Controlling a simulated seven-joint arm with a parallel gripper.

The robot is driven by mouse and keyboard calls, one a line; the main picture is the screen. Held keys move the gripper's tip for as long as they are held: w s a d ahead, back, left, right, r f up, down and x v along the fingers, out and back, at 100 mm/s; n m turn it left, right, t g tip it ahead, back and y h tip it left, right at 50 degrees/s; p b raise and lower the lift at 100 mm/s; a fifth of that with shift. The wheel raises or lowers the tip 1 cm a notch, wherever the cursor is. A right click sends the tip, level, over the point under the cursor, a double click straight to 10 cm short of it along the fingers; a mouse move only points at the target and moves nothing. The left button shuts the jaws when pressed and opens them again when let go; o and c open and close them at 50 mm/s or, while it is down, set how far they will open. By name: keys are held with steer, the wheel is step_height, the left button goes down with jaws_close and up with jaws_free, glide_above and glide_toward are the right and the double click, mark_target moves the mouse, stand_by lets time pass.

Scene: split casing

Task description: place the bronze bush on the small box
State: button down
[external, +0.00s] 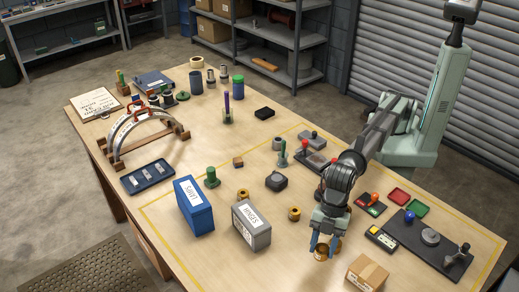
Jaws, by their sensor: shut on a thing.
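My gripper (323,247) points down over the front right of the table. It is shut on a bronze bush (320,254), a short brass-coloured ring showing between and below the blue fingertips. I cannot tell whether the bush touches the table. The small box (366,273), a closed brown cardboard carton with a white label, stands just right of and nearer the camera than my gripper. Its top is bare. Two similar bronze pieces stand apart on the table, one (294,214) left of my wrist and one (242,194) behind the grey box.
A grey labelled box (251,226) and a taller blue box (194,206) stand to the left. A yellow-and-black meter (381,238) lies behind the carton. A dark plate with knobs (430,247) lies at right. Bare tabletop lies between the grey box and my gripper.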

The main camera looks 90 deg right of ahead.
step_height(320, 180, up, 5)
steer(key=n, duration=0.1)
glide_above(370, 274)
steer(key=w, duration=0.3)
steer(key=shift+s+d+n+g, duration=0.7)
steer(key=shift+s+d+n, duration=0.3)
steer(key=shift+s+n, duration=0.4)
steer(key=shift+f, duration=4.5)
steer(key=shift+f, duration=0.2)
steer(key=c, duration=0.6)
jaws_free()
steer(key=shift+r, duration=0.15)
steer(key=v, duration=1.2)
steer(key=shift+d, duration=0.1)
steer(key=shift+s, duration=0.1)
